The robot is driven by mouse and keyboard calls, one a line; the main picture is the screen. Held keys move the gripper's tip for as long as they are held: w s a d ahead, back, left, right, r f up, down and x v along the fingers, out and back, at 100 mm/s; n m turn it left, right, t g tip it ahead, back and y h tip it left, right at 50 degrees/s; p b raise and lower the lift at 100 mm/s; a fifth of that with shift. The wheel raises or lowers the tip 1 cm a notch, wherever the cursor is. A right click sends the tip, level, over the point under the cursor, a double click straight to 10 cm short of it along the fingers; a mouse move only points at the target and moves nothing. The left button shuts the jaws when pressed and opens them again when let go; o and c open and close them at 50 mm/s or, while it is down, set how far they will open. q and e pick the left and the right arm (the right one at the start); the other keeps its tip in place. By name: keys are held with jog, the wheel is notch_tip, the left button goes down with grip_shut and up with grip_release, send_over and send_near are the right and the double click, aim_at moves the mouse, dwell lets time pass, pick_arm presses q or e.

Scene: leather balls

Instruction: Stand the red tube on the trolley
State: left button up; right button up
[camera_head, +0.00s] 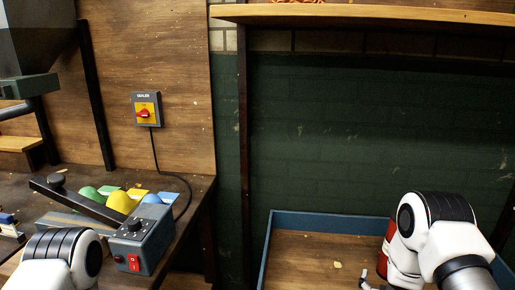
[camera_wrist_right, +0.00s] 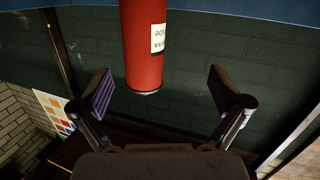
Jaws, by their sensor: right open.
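The red tube (camera_head: 390,230) shows only in slivers behind my right arm in the head view, at the right part of the trolley (camera_head: 325,221). My right gripper (camera_wrist_right: 160,82) is open, a finger on each side of the tube, with gaps visible on both sides. It is mostly hidden in the head view. How the tube's other end rests is hidden. My left arm shows at lower left; its gripper is out of view.
The trolley has a blue rim and a bare wooden floor with a small pale spot. A sealer machine (camera_head: 142,240) and colored rounded items (camera_head: 120,202) sit on the left bench. A wooden shelf (camera_head: 380,15) crosses above; a green brick wall (camera_head: 340,130) stands behind.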

jog(key=s+a+f+n+g+y+p, duration=0.1)
jog(key=s+a+f, duration=0.1)
jog(key=s, duration=0.1)
jog(key=s+a+f+n+g+y, duration=0.1)
jog(key=s+a+f+g+y, duration=0.1)
jog(key=s+a, duration=0.1)
jog(key=s+a+f+n+g+y+p, duration=0.1)
jog(key=s+a+f, duration=0.2)
jog(key=s, duration=0.1)
jog(key=shift+s+y+p, duration=0.3)
jog(key=shift+y, duration=0.1)
pick_arm(q)
notch_tip(320, 180, up, 5)
jog(key=shift+p, duration=0.3)
pick_arm(e)
jog(key=s+a+f+g+y, duration=0.1)
jog(key=s+a+g, duration=0.1)
jog(key=s, duration=0.5)
jog(key=s+a+f+n+g+y, duration=0.1)
jog(key=s+a+f+g, duration=0.1)
jog(key=s+g, duration=0.3)
jog(key=s+a+f+g+y, duration=0.1)
jog(key=s+a+g+y, duration=0.1)
jog(key=s, duration=0.8)
jog(key=shift+s+a+f+n+g, duration=0.4)
jog(key=shift+a+g, duration=0.15)
jog(key=shift+g, duration=0.15)
